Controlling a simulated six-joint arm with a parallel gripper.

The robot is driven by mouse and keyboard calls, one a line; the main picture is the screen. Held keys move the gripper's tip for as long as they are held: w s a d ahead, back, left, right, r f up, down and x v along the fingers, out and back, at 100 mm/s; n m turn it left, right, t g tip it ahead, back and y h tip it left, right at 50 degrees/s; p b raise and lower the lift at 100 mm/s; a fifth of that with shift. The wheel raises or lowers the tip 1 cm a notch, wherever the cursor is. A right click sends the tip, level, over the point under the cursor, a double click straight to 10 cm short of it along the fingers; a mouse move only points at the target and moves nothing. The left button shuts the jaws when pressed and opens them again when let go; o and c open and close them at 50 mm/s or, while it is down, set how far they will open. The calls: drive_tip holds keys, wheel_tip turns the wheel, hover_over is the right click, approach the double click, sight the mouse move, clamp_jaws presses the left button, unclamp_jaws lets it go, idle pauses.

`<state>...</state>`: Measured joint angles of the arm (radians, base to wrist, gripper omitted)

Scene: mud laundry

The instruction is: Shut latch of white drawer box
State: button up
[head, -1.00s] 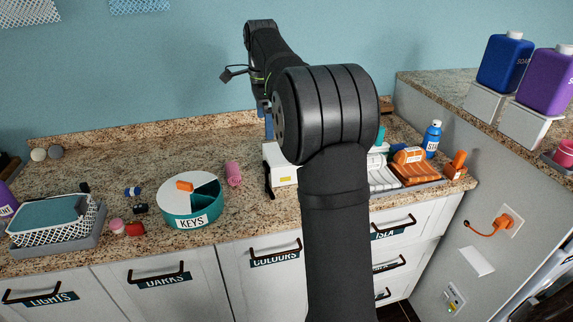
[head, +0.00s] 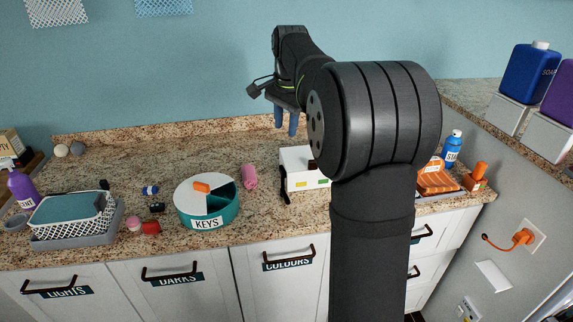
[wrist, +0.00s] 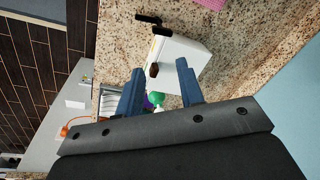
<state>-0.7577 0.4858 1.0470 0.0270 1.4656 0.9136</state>
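The white drawer box (head: 297,160) stands on the granite counter, partly behind my arm in the head view. A yellow patch and a dark upright piece, possibly the latch, show at its front left. In the wrist view the box (wrist: 184,58) lies beyond the fingertips, with dark pieces at its upper left corner and a dark brown knob on one side. I cannot tell the latch's state. My gripper (head: 287,122) is above and behind the box, its blue fingers pointing down. In the wrist view my gripper (wrist: 160,80) is open, with nothing held between the fingers.
A round teal KEYS container (head: 207,205) and a pink roll (head: 249,176) stand left of the box. A tray with orange cloth (head: 438,180) and a blue bottle (head: 452,148) are to the right. The back wall (head: 210,75) is close behind the counter.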

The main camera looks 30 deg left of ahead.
drive_tip(key=s+d+n+t+y, duration=0.1)
drive_tip(key=d+n, duration=0.1)
drive_tip(key=n, duration=0.4)
drive_tip(key=n+y, duration=0.1)
drive_tip(key=n, duration=0.5)
approach(283, 168)
drive_tip(key=shift+t, duration=0.4)
drive_tip(key=x, duration=0.5)
drive_tip(key=s+x, duration=0.1)
drive_tip(key=x, duration=0.2)
drive_tip(key=shift+w+f, duration=0.1)
drive_tip(key=shift+f, duration=0.25)
drive_tip(key=shift+c, duration=0.2)
clamp_jaws()
